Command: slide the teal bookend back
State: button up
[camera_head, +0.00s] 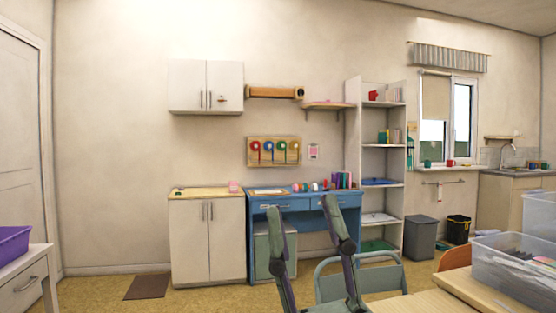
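No teal bookend can be told for certain at this size. A row of small upright books (342,180) stands at the right end of the blue desk (263,205), and any bookend beside them is too small to make out. Small round coloured items (308,187) sit in a row left of the books. My gripper (304,207) is in the lower middle, its two fingers pointing up and spread wide apart. The fingers overlap the desk front in the picture.
A grey-green chair (385,277) stands before the desk, right of my gripper. A wooden table (420,304) with a clear bin (510,268) is at lower right. A tall white shelf (353,130) stands right of the desk, a white cabinet (190,240) left. Floor at left is mostly free.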

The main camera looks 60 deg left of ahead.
aim_at(383, 137)
jog(key=u, duration=1.85)
